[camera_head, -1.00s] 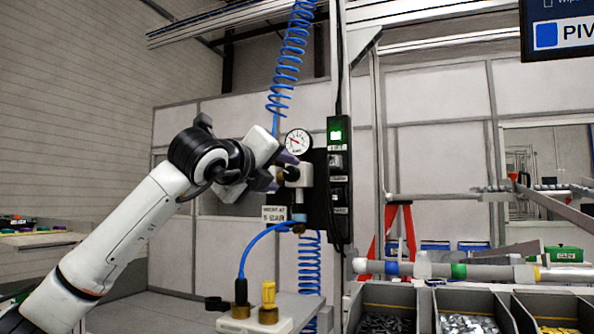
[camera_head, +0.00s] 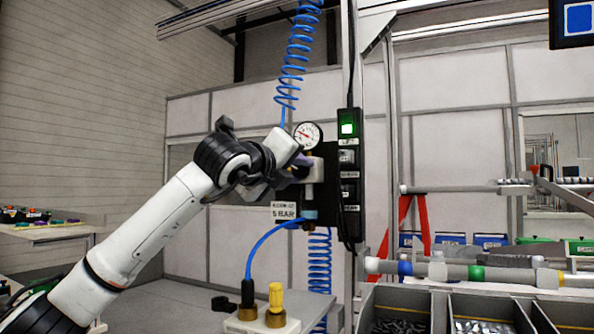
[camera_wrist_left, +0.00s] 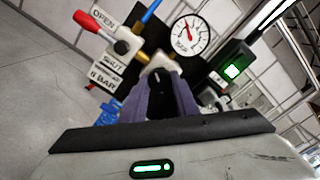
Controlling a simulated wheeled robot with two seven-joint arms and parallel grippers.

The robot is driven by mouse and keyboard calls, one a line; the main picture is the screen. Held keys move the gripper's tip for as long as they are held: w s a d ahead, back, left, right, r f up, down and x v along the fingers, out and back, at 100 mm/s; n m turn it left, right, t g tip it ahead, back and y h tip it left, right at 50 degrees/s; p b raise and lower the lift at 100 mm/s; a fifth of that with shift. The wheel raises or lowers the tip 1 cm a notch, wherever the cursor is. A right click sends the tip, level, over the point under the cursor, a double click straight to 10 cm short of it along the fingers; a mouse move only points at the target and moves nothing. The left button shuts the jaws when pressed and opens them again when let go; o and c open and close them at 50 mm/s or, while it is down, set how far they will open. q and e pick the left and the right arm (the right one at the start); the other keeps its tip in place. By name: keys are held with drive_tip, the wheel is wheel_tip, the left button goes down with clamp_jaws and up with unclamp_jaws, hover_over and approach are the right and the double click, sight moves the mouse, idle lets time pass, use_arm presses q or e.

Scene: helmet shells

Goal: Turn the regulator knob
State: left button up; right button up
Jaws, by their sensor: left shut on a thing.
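My left gripper (camera_head: 297,168) reaches in from the left to the regulator on the dark panel (camera_head: 328,160). In the left wrist view its purple fingers (camera_wrist_left: 158,96) stand on both sides of the black regulator knob (camera_wrist_left: 157,84), shut on it. In the head view the fingers and wrist hide the knob. The round white pressure gauge (camera_head: 308,135) with a red needle sits just above; it also shows in the left wrist view (camera_wrist_left: 189,34). My right gripper is not in view.
A red-handled valve (camera_wrist_left: 95,24) with OPEN and SHUT labels is beside the regulator in the wrist view. A black box with a lit green square (camera_head: 347,129) is right of the panel. Blue hoses (camera_head: 266,240) run near. Part bins (camera_head: 400,300) stand lower right.

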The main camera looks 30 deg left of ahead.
use_arm(q)
drive_tip(key=shift+f, duration=0.1)
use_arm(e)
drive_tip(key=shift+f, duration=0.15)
use_arm(q)
drive_tip(key=shift+m+b, duration=0.65)
drive_tip(key=shift+m, duration=0.55)
drive_tip(key=m, duration=0.2)
drive_tip(key=shift+m+b, duration=0.3)
drive_tip(key=m, duration=0.2)
drive_tip(key=shift+m, duration=0.3)
drive_tip(key=m, duration=0.5)
drive_tip(key=shift+a+m, duration=0.1)
drive_tip(key=shift+m, duration=0.2)
drive_tip(key=m+p, duration=0.1)
drive_tip(key=m, duration=0.2)
drive_tip(key=shift+m, duration=0.7)
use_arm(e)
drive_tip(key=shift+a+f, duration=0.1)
